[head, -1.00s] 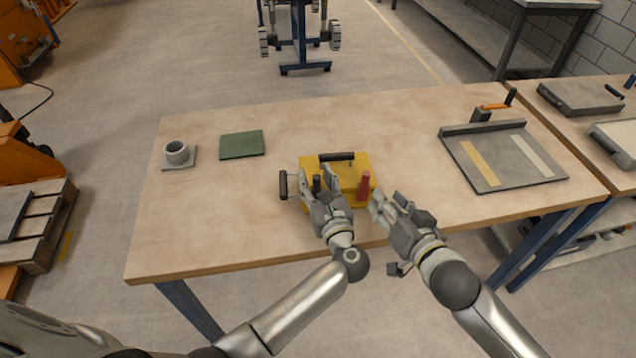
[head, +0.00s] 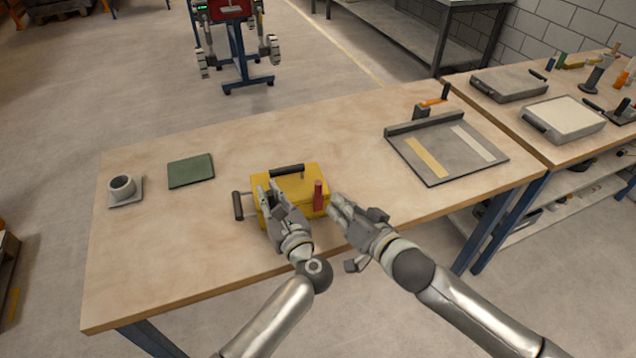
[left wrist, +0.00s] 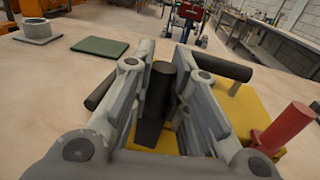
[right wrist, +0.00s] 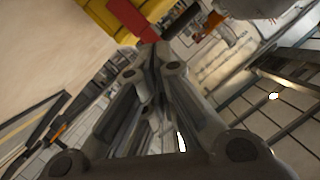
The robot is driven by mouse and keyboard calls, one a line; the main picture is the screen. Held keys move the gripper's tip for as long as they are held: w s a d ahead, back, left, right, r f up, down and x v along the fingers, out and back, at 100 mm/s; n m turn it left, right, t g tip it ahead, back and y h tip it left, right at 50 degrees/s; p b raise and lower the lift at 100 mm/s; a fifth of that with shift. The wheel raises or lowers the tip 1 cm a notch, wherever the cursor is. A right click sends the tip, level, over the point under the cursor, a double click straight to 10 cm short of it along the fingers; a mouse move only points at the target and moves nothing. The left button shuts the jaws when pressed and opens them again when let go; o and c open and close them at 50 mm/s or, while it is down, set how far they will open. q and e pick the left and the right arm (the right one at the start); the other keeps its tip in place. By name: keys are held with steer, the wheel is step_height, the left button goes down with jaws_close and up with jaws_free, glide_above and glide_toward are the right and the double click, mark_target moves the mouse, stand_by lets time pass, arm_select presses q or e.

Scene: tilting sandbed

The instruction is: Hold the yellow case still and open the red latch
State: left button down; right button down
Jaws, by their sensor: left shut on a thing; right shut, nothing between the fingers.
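The yellow case (head: 290,181) sits near the front edge of the wooden table, with black handles on its top and left side. The red latch (head: 319,196) stands upright at its right end and also shows in the left wrist view (left wrist: 288,128). My left gripper (head: 268,189) is over the case's left part, shut on a dark upright post (left wrist: 155,103) that rises from the case. My right gripper (head: 336,203) is shut and empty, just right of the latch. In the right wrist view, its fingertips (right wrist: 153,55) are just below the red latch (right wrist: 128,17), apparently apart from it.
A grey cup (head: 122,187) on a small plate and a green mat (head: 190,171) lie to the left. A grey board with strips (head: 445,152) lies on the right. A second bench (head: 556,147) carries grey cases. The table's middle back is clear.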

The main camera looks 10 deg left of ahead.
mark_target(318, 195)
steer(key=w+d+f+m+g+y, duration=0.2)
steer(key=w+d+m+g+y, duration=0.1)
steer(key=w+d+m+y, duration=0.3)
steer(key=shift+w+d+m, duration=0.6)
steer(key=shift+w+d, duration=0.05)
steer(key=shift+w, duration=0.7)
steer(key=shift+a+r, duration=0.1)
steer(key=x, duration=1)
steer(key=shift+s+a, duration=0.1)
steer(key=shift+s, duration=0.9)
steer(key=shift+s+a, duration=0.15)
steer(key=shift+s, duration=0.85)
